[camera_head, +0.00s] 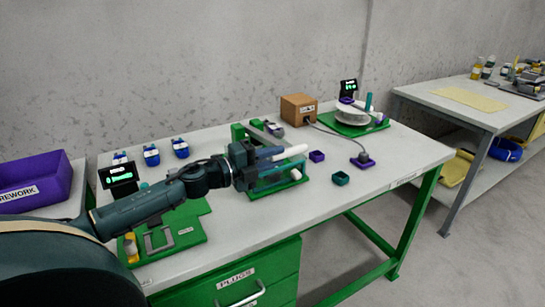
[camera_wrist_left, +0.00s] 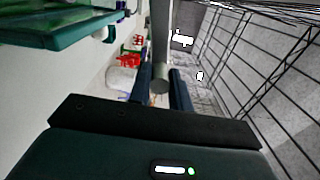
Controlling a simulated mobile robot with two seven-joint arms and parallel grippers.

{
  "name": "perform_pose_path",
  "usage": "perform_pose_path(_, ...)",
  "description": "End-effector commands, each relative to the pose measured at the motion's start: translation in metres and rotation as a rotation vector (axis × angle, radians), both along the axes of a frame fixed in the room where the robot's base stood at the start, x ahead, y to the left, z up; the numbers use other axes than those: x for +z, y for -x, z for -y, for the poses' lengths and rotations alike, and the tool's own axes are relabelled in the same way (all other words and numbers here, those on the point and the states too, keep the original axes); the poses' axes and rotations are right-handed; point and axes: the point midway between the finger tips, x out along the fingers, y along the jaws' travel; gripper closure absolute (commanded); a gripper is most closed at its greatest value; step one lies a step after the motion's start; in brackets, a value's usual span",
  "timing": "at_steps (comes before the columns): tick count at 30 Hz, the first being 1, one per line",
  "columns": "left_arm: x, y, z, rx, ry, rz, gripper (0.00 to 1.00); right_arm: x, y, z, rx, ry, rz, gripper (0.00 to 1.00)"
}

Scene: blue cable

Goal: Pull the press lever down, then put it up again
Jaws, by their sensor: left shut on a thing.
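The press (camera_head: 272,186) stands on the bench with a green base, partly hidden behind my left gripper. Its pale lever handle (camera_head: 291,151) sticks out to the right of the gripper, tilted slightly up. My left gripper (camera_head: 268,157) is at the press, shut on the lever. In the left wrist view the lever shows as a grey rod (camera_wrist_left: 160,45) running between the two dark fingers (camera_wrist_left: 164,92). A green plate edge of the press (camera_wrist_left: 75,25) shows at upper left there. My right gripper is not in view.
A brown box (camera_head: 298,109) with a cable and a green station with a white dish (camera_head: 352,118) stand behind at right. Small purple (camera_head: 317,156) and teal (camera_head: 340,178) bins lie right of the press. A purple bin (camera_head: 38,180) is at far left.

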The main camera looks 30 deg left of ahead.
Motion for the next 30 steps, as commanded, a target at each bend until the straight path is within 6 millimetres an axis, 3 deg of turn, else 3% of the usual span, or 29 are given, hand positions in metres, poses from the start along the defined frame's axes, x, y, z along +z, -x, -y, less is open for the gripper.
perform_pose_path(2, -0.002, 0.0, -0.001, 0.002, -0.002, -0.002, 1.0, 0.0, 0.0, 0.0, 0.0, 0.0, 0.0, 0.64)
perform_pose_path(3, -0.002, 0.0, -0.001, 0.002, -0.002, -0.002, 0.79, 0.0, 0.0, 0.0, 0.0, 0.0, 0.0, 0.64)
perform_pose_path(11, -0.001, 0.0, -0.001, 0.002, -0.001, -0.002, 0.59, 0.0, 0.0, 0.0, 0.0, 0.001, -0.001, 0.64)
perform_pose_path(22, -0.002, 0.005, -0.003, 0.001, 0.0, -0.004, 0.59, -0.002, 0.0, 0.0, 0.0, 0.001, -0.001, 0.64)
perform_pose_path(30, -0.004, 0.033, -0.017, 0.0, 0.001, -0.006, 0.59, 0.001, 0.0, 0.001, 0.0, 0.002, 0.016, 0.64)
